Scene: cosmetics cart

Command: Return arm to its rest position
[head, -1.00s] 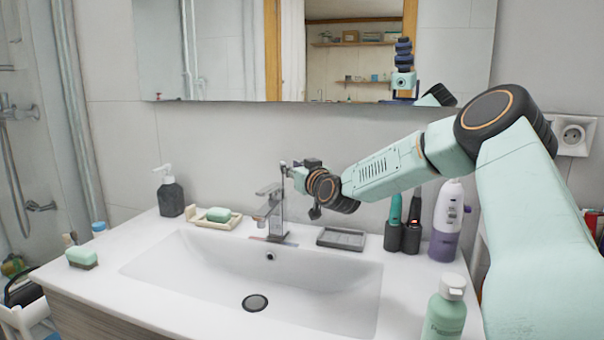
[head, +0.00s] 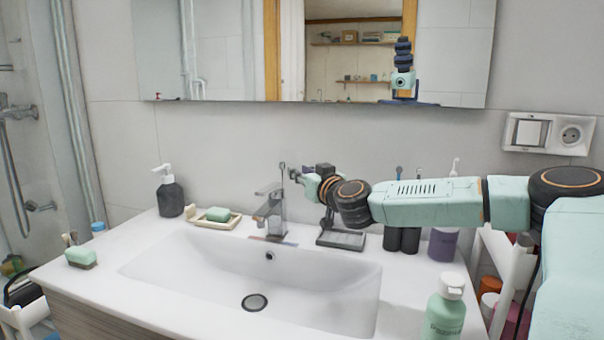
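My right arm comes in from the right edge, and its mint links lie nearly level above the back right of the sink. My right gripper (head: 302,177) is at the arm's far end, just right of the upper part of the faucet (head: 273,212). It is small and seen end-on, so I cannot tell if its fingers are open or shut, or if it touches the faucet's lever. I see nothing clearly held. My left gripper is not in view.
The white sink (head: 150,270) is empty. Dark bottles (head: 402,240) and a purple-based bottle (head: 443,246) are partly hidden behind my forearm. A green bottle (head: 445,312) stands front right. A dark dispenser (head: 170,197) stands left.

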